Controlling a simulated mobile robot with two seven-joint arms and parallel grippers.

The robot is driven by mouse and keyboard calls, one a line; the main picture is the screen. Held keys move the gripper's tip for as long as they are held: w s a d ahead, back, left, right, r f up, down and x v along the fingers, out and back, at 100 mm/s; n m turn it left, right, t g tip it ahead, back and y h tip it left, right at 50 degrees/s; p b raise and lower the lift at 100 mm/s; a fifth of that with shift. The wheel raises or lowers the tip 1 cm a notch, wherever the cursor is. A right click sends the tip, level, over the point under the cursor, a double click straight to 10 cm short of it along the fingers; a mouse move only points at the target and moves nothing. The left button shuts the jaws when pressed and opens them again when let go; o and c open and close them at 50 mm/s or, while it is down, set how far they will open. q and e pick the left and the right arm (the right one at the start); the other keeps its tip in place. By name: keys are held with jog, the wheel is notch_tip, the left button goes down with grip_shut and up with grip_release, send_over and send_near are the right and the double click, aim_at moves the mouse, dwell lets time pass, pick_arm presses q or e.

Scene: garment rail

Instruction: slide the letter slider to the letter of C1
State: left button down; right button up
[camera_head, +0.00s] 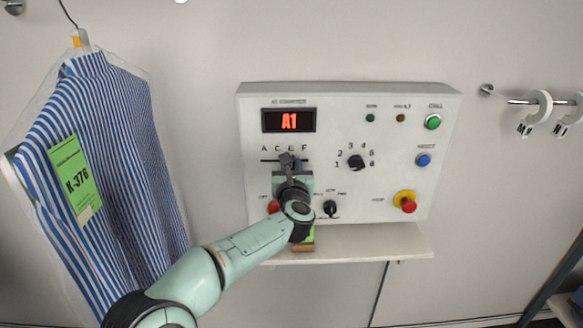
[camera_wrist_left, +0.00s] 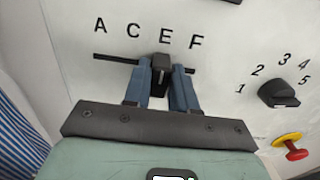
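The control box (camera_head: 400,150) hangs on the wall, and its red display (camera_head: 289,120) reads A1. The letter slider (camera_wrist_left: 160,72) is a dark knob on a black horizontal slot under the letters A, C, E and F. In the wrist view it sits about below E, right of C. My left gripper (camera_head: 288,158) reaches up to the slot from below. In the wrist view its two blue-grey fingers (camera_wrist_left: 160,80) stand on either side of the knob, close against it with no clear gap. My right gripper is not in view.
A numbered rotary knob (camera_head: 356,162) is right of the slider; a lower knob (camera_head: 330,208) and a red stop button (camera_head: 408,203) are below it. A shelf (camera_head: 370,242) lies under the box. A striped shirt (camera_head: 110,150) hangs at left. A rail (camera_head: 525,101) is at right.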

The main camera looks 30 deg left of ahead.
aim_at(277, 167)
pick_arm(q)
jog(key=a+b, duration=0.1)
jog(key=s+a+b, duration=0.1)
jog(key=shift+s+a+f, duration=0.15)
jog(key=shift+s+a, duration=0.15)
jog(key=shift+a, duration=0.05)
jog(key=shift+s+a+b, duration=0.2)
jog(key=shift+a+b, duration=0.05)
jog(key=shift+b, duration=0.05)
jog(key=c, duration=1)
grip_release()
jog(key=shift+d, duration=0.1)
jog(key=b+v, duration=0.3)
jog(key=v, duration=1)
jog(key=shift+s, duration=0.15)
